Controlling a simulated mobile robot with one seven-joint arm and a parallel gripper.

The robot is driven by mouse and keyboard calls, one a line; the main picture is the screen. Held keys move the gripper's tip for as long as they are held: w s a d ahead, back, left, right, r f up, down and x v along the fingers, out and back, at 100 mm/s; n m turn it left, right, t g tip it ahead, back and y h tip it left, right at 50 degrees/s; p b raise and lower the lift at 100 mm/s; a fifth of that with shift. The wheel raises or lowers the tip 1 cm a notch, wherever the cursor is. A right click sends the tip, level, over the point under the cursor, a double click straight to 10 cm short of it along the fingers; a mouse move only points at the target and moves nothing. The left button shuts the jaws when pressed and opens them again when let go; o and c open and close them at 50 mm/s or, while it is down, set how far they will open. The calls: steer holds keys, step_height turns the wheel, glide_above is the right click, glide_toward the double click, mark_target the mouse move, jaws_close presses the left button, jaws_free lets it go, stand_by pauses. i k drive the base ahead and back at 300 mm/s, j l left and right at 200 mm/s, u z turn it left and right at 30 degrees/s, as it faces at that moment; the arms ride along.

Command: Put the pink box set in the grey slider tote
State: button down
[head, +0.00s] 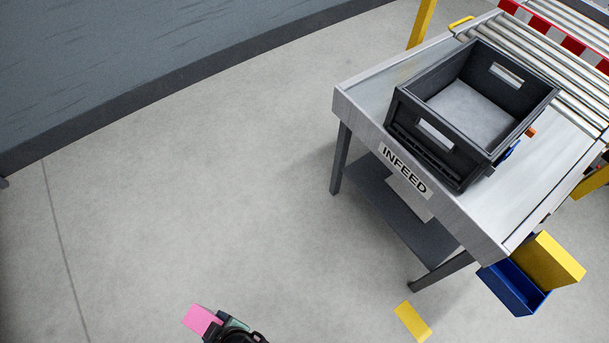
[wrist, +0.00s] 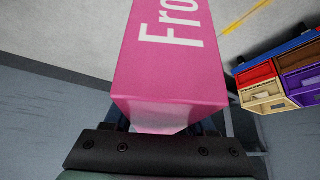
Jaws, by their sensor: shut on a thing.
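The pink box set (head: 202,319) shows at the bottom of the head view, held in my gripper (head: 222,326). In the wrist view the pink box (wrist: 172,60) fills the upper middle, with white lettering reading "Fro" and a paler end toward the jaws. My gripper (wrist: 160,133) is shut on it; the fingertips are mostly hidden behind the box. The grey tote (head: 395,130) stands on the infeed table at the upper right of the head view, open at the top and empty inside. The box is well apart from it, to its lower left.
The metal infeed table (head: 353,106) has an "INFEED" label and leads to a roller conveyor (head: 560,68). A blue bin (head: 508,288) and yellow panel (head: 547,262) are at its right end. Open floor (head: 200,190) lies left of the table. Coloured boxes (wrist: 258,86) show in the wrist view.

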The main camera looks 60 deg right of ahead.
mark_target(439, 134)
steer(key=i+z, duration=0.1)
steer(key=z, duration=1.25)
steer(key=j, duration=0.05)
